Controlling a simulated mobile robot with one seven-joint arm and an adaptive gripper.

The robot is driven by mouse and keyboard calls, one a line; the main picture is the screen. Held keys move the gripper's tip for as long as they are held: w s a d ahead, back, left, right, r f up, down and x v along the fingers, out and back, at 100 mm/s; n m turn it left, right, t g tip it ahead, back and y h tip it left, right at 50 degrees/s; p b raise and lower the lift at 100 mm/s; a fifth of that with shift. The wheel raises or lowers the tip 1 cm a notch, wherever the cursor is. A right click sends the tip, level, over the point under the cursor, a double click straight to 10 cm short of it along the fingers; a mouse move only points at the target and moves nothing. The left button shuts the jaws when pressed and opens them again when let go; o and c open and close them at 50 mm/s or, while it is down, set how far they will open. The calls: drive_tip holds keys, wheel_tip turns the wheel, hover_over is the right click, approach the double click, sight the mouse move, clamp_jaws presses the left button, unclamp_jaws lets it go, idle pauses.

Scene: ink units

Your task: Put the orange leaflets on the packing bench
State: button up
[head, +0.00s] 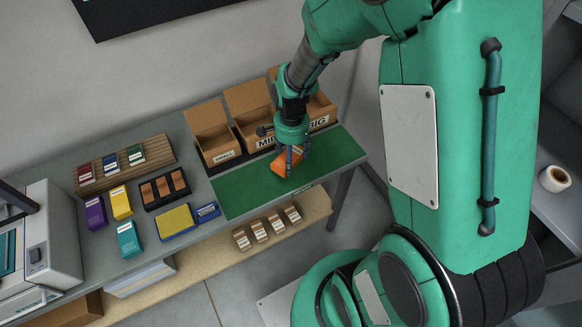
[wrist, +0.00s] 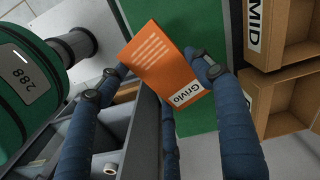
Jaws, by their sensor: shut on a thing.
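The orange leaflets (head: 286,163) form a block with white print lines and a "Grivio" label, which reads clearly in the wrist view (wrist: 160,62). The block is tilted and appears over the green mat (head: 245,194) at the right end of the grey bench (head: 185,228). I cannot tell whether it touches the mat. The fingers hide part of it in the head view.
Open cardboard boxes (head: 212,133), one marked MID and one BIG, stand behind the mat. Purple, yellow and teal packs (head: 127,238), a dark tray (head: 165,190) and a wooden rack (head: 124,165) fill the bench's left part. The mat's left and front areas are clear.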

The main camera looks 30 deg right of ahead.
drive_tip(key=s+d+m+p, duration=0.1)
drive_tip(key=s+d+m, duration=0.4)
drive_tip(key=s+d, duration=0.65)
drive_tip(key=f, duration=0.1)
drive_tip(key=d+f, duration=0.1)
drive_tip(key=f, duration=0.1)
drive_tip(key=w+f, duration=0.1)
drive_tip(key=f, duration=0.1)
drive_tip(key=shift+d+f, duration=0.1)
drive_tip(key=shift+d, duration=0.2)
drive_tip(key=shift+w, duration=0.1)
drive_tip(key=w+d, duration=0.2)
drive_tip(key=w, duration=0.2)
drive_tip(key=w+d+f+b, duration=0.1)
drive_tip(key=w+d, duration=0.2)
drive_tip(key=w, duration=0.2)
drive_tip(key=w+d, duration=0.2)
drive_tip(key=w, duration=0.3)
drive_tip(key=shift+d+f, duration=0.25)
drive_tip(key=shift+f+b, duration=0.55)
drive_tip(key=shift+f, duration=1.2)
drive_tip(key=shift+f, duration=0.1)
